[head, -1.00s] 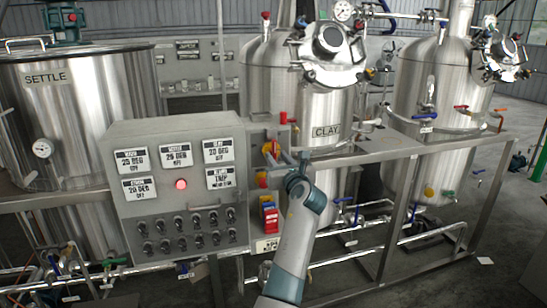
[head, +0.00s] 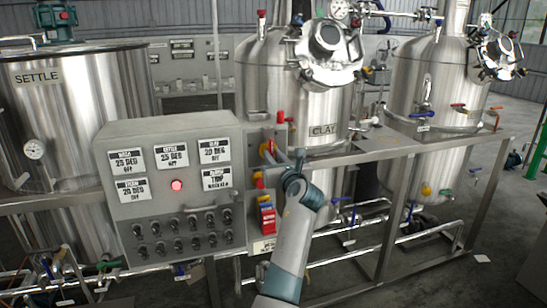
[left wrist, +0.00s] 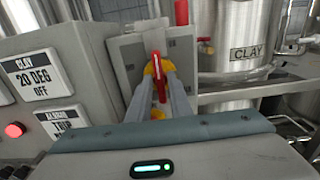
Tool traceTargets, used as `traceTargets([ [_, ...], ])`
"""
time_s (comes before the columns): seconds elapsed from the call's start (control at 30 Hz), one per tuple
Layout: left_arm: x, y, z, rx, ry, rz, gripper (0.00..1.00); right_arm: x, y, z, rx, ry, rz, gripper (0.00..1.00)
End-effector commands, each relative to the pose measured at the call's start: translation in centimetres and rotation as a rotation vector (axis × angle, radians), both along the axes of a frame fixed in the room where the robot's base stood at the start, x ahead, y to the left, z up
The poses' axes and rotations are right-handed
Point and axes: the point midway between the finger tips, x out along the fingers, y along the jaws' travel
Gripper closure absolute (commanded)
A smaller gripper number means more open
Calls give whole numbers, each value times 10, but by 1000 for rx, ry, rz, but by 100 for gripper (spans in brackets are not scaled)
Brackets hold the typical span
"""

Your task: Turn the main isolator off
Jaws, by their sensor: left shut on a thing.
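The main isolator is a red handle (left wrist: 157,72) on a yellow backing, mounted on a grey box beside the control panel. In the left wrist view the handle stands nearly upright, tilted slightly. My left gripper (left wrist: 159,92) has its two fingers on either side of the handle and is shut on it. In the head view the isolator (head: 267,147) shows as a bit of red and yellow, partly hidden by my left gripper (head: 277,155). My right gripper is in neither view.
The grey control panel (head: 173,222) with labels, a lit red lamp (head: 177,185) and several black switches stands left of the isolator. A red post (head: 280,117) rises above the isolator box. Red, yellow and blue tags (head: 267,215) hang below. The CLAY tank (head: 290,85) stands behind.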

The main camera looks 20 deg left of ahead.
Motion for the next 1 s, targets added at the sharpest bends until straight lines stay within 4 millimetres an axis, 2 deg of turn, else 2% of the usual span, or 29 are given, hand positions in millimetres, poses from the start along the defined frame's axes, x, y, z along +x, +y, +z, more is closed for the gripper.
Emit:
traceTargets([
  [0.37,0,1,0,-75,-50,0,100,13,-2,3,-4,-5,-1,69],
  [0.77,-1,1,-1,-325,-219,0,100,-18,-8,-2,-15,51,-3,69],
  [1.0,-1,2,-3,-514,-346,0,100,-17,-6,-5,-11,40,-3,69],
])
